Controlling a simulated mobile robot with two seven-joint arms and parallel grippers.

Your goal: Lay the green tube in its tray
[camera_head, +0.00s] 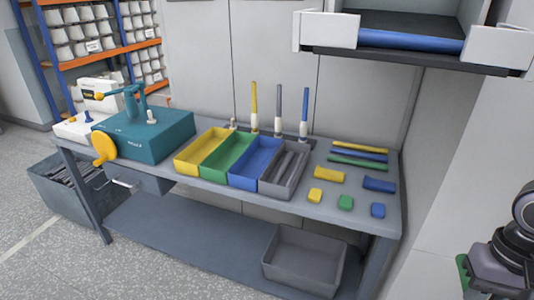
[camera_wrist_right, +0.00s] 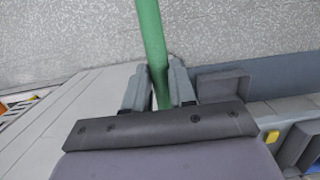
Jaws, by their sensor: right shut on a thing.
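The green tube (camera_wrist_right: 151,35) is between the two fingers of my right gripper (camera_wrist_right: 159,78) in the right wrist view; the gripper is shut on it and the tube sticks out past the fingertips. In the head view part of my right arm shows at the lower right edge, with a sliver of green beside it; the fingers cannot be made out there. The green tray (camera_head: 224,158) stands on the bench between the yellow and blue trays, and looks empty. My left gripper is not in view.
The yellow tray (camera_head: 190,160), blue tray (camera_head: 245,177) and grey tray (camera_head: 275,187) with dark pieces flank it. Upright spindles stand behind. Thin rods, including a green rod (camera_head: 358,161), short tubes and small blocks lie right. A teal machine (camera_head: 150,135) stands left.

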